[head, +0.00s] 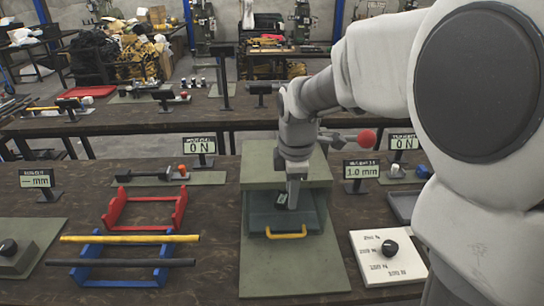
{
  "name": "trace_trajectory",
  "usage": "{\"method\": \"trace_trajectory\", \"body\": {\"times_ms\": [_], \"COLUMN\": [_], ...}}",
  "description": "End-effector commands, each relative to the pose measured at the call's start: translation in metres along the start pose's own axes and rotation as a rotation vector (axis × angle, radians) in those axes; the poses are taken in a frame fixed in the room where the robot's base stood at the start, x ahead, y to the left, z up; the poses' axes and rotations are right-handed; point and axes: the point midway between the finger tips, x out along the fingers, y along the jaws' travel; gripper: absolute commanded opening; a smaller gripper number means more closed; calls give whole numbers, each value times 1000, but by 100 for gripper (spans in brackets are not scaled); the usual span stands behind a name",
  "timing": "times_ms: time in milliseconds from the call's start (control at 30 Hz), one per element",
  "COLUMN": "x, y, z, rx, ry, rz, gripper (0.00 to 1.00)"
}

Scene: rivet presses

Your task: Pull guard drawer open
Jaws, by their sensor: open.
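The guard drawer (265,222) is a dark grey-blue slab with a yellow handle (287,233) at its front. It lies at the front of a green press body (262,165) on a green base plate. My gripper (292,205) points down over the drawer, behind the yellow handle and apart from it in the picture. Its jaws are open, and I see nothing held. I cannot tell whether the fingertips touch the drawer's top. A lever with a red knob (366,137) sticks out at the right of the press.
A white panel with a black knob (389,248) stands right of the press. Left are a red rack (145,210) and a blue rack (120,272) bearing yellow and black rods. Small display signs (361,169) stand around. The base plate before the handle is clear.

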Motion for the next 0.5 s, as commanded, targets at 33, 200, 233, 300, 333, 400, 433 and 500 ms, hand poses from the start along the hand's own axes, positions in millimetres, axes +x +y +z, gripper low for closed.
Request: {"method": "trace_trajectory", "body": {"times_ms": [33, 200, 233, 300, 333, 400, 433, 500], "x": [4, 23, 28, 43, 49, 65, 72, 87], "y": [1, 0, 0, 0, -1, -1, 0, -1], "z": [0, 0, 0, 0, 0, 0, 0, 0], "rx": [-8, -11, -10, -10, -9, -8, -8, -9], "ry": [-1, -2, -2, -3, -2, -2, -2, -3], "rz": [-2, -5, -4, -6, -7, -6, -5, -6], "gripper": [45, 45, 45, 45, 45, 45, 45, 45]}}
